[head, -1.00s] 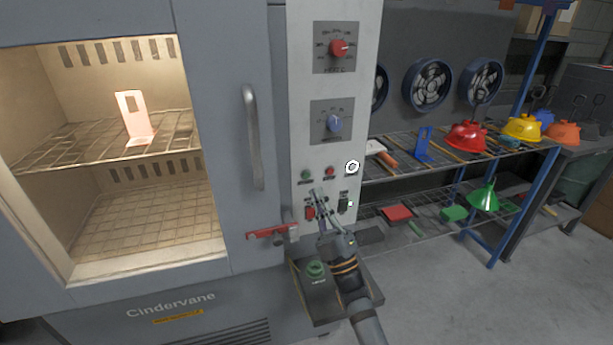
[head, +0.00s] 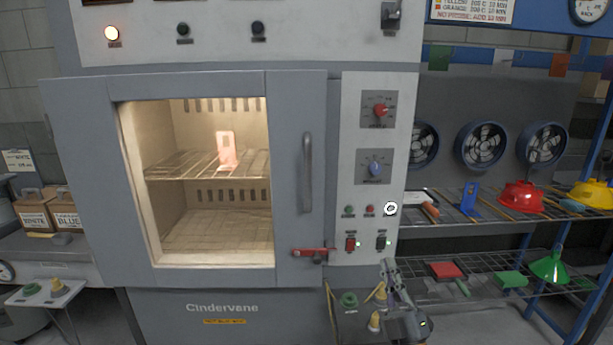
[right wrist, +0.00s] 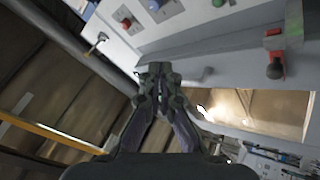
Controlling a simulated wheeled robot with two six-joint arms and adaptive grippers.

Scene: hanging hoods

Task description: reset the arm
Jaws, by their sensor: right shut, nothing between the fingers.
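My right gripper (head: 387,264) is shut and empty. In the head view it is low in front of the oven's control panel, its tips below the dark switch (head: 381,242) and the red switch (head: 350,244). In the right wrist view the closed fingers (right wrist: 160,70) point towards the pale panel (right wrist: 200,30), with no visible contact. My left gripper is not in view.
The grey oven (head: 300,95) has a lit window with a glowing bracket (head: 228,152) on its rack. A door handle (head: 307,173) and red latch (head: 312,251) are close by. A shelf with a red hood (head: 521,195) stands right.

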